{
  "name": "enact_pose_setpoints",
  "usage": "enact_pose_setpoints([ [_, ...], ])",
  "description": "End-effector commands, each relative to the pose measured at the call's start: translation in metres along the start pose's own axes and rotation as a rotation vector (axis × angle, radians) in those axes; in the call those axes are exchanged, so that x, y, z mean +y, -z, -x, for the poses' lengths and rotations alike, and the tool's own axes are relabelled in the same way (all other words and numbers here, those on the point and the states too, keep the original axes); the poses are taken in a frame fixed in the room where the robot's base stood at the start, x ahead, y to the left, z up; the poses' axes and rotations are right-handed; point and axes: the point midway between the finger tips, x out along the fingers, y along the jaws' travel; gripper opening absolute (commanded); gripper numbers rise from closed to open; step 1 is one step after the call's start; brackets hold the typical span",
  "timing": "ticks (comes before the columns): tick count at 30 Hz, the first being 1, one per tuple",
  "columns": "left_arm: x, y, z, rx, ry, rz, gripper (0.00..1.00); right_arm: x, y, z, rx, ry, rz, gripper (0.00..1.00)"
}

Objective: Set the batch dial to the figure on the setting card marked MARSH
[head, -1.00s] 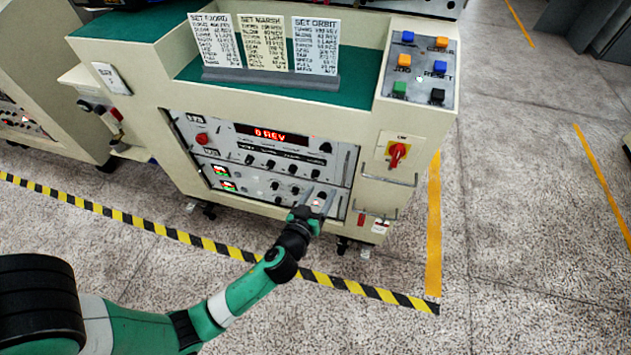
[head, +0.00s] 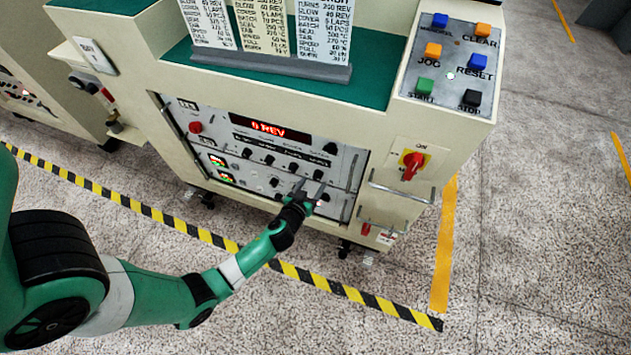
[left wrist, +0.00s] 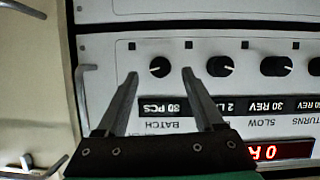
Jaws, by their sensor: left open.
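The batch dial (left wrist: 159,67) is a round black knob with a white pointer mark, beside a BATCH label that appears upside down in the left wrist view. A black strip there shows a figure in PCS, whose first digit I cannot read surely. In the head view the dial (head: 318,174) is at the right of the knob row. My left gripper (left wrist: 159,80) is open, its fingers either side of the dial with gaps; I cannot tell its depth. It also shows in the head view (head: 311,185). The middle card (head: 262,25), headed MARSH earlier, has its top cut off; its figures are hard to read.
Another black knob (left wrist: 220,66) sits just right of the fingers in the left wrist view. A red display (head: 268,129) reads 0 REV. A red-yellow switch (head: 412,164), metal handles and a button panel (head: 450,65) are at the right. Other cards flank the middle one.

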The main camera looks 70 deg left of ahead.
Motion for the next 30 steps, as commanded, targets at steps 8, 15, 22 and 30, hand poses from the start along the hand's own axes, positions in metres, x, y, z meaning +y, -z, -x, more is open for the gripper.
enact_pose_setpoints([
  [8,0.0,0.0,-0.033,0.0,0.001,0.001,0.69,0.0,-0.008,0.009,0.0,0.0,0.0,0.5],
  [15,0.0,0.0,-0.033,0.0,0.0,0.001,0.69,0.0,-0.007,0.008,0.0,0.0,0.0,0.5],
  [22,0.0,0.0,-0.033,0.0,0.0,0.001,0.28,0.0,-0.007,0.008,0.0,0.0,0.0,0.5],
  [30,0.0,0.0,-0.033,0.0,0.0,0.001,0.0,0.0,-0.007,0.008,0.0,0.0,0.0,0.5],
])
